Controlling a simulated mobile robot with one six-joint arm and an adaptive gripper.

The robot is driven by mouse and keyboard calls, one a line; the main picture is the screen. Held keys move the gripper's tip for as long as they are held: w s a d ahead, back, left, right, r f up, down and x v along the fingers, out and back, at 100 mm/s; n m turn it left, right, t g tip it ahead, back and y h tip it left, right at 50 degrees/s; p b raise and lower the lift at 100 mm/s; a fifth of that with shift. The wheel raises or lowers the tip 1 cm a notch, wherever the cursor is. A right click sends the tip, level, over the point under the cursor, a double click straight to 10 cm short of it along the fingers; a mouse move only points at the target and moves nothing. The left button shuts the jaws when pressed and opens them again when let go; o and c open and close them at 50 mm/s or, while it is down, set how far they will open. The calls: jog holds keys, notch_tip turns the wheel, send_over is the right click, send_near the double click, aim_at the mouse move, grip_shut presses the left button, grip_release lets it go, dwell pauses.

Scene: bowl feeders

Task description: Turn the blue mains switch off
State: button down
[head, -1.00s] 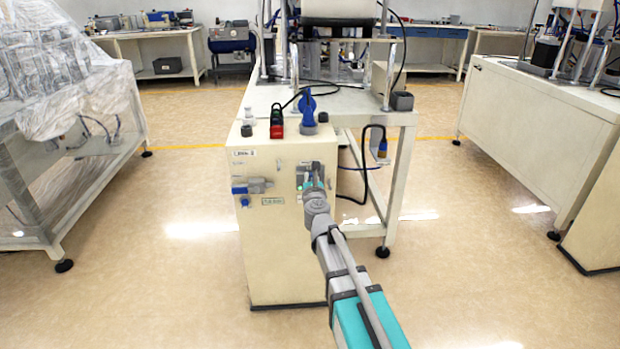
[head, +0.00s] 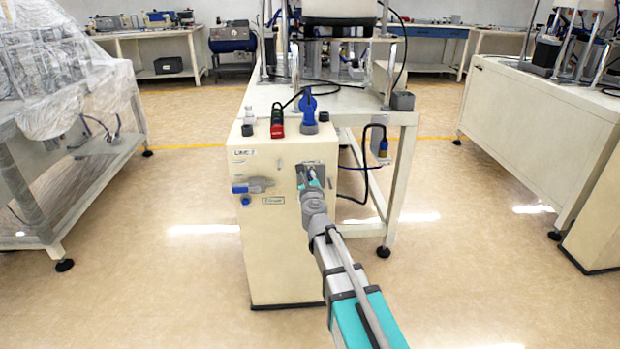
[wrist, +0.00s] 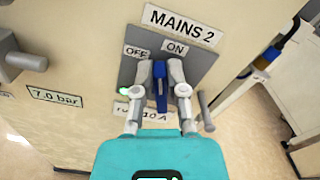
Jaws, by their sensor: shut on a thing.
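The blue mains switch (wrist: 160,92) is on a grey plate (wrist: 126,72) under a "MAINS 2" label (wrist: 182,25) in the wrist view. An "OFF" label (wrist: 136,52) is at its upper left and an "ON" label (wrist: 175,48) at its upper right. Its lever stands nearly upright in the picture, between the two labels. My gripper (wrist: 160,74) is shut on the lever, one grey finger on each side. In the head view my gripper (head: 312,176) is at the cabinet front and hides most of the switch.
The cream cabinet (head: 275,255) carries a blue-and-grey valve (head: 252,186) on its front left. A red-and-black device (head: 277,122) and a blue lever (head: 309,108) stand on top. A "7.0 bar" label (wrist: 56,97) is left of the switch. Floor is clear on both sides.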

jog(key=n, duration=0.3)
jog(key=shift+w+a+f+n, duration=0.15)
jog(key=shift+a+f+n, duration=0.15)
jog(key=shift+n, duration=0.1)
jog(key=n, duration=0.3)
jog(key=f+n+b, duration=0.1)
jog(key=n, duration=0.2)
jog(key=n+b, duration=0.1)
jog(key=n, duration=0.2)
jog(key=shift+a+f+n, duration=0.25)
jog(key=shift+a+n, duration=0.05)
jog(key=shift+a, duration=0.05)
jog(key=c, duration=0.7)
grip_release()
